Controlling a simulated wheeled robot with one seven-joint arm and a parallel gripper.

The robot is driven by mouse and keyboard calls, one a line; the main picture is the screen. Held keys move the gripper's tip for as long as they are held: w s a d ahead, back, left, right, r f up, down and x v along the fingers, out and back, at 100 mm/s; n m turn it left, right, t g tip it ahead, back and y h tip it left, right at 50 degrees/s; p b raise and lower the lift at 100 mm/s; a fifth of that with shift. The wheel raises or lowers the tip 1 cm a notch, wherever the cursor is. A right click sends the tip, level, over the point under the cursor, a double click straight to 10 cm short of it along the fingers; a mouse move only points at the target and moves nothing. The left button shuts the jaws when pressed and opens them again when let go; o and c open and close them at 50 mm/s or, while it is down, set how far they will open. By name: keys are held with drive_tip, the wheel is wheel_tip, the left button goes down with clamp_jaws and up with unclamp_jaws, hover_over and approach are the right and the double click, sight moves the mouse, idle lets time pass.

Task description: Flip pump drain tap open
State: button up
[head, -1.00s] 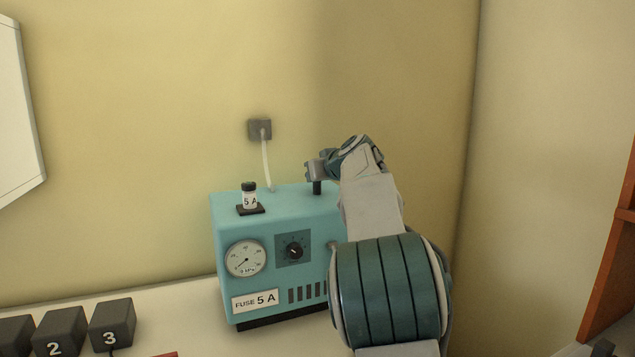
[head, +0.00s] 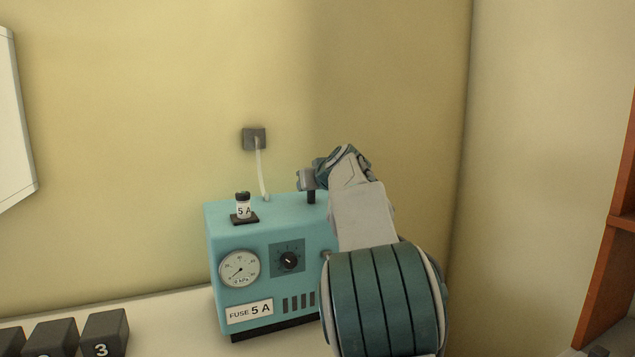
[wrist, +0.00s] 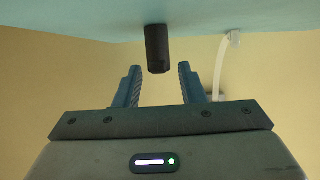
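The teal pump (head: 285,215) stands on the bench against the wall, with a gauge, a knob and a "FUSE 5 A" label on its front. A short black post (head: 311,197) stands on its top at the right; it also shows in the wrist view (wrist: 157,48). My gripper (head: 307,180) is at the upper end of this post. In the wrist view my gripper (wrist: 157,72) is open, its fingers apart on either side of the post's end, with gaps visible. A small grey part (head: 326,254) at the pump's front right is partly hidden by my arm. I cannot tell which part is the drain tap.
A pale hose (head: 261,168) runs from the pump to a grey wall plate (head: 254,139). Dark numbered blocks (head: 104,335) lie at lower left. An orange shelf (head: 610,270) stands far right.

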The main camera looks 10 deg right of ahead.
drive_tip(key=b+v, duration=0.1)
drive_tip(key=v, duration=1.2)
drive_tip(key=shift+s, duration=0.3)
drive_tip(key=shift+d, duration=0.1)
drive_tip(key=s+a+f+g+p, duration=0.1)
drive_tip(key=s+f+g+p, duration=0.2)
drive_tip(key=s+f, duration=0.4)
drive_tip(key=s+a+f+m+g+h+p, duration=0.1)
drive_tip(key=s+f+g+p, duration=0.3)
drive_tip(key=s+f, duration=0.4)
drive_tip(key=s+a+f+m+g+h+p, duration=0.1)
drive_tip(key=s+f+g+p, duration=0.2)
drive_tip(key=s, duration=1.6)
wheel_tip(320, 180, down, 4)
drive_tip(key=shift+a+f+p, duration=0.25)
drive_tip(key=shift+a+p, duration=0.05)
drive_tip(key=shift+a, duration=0.1)
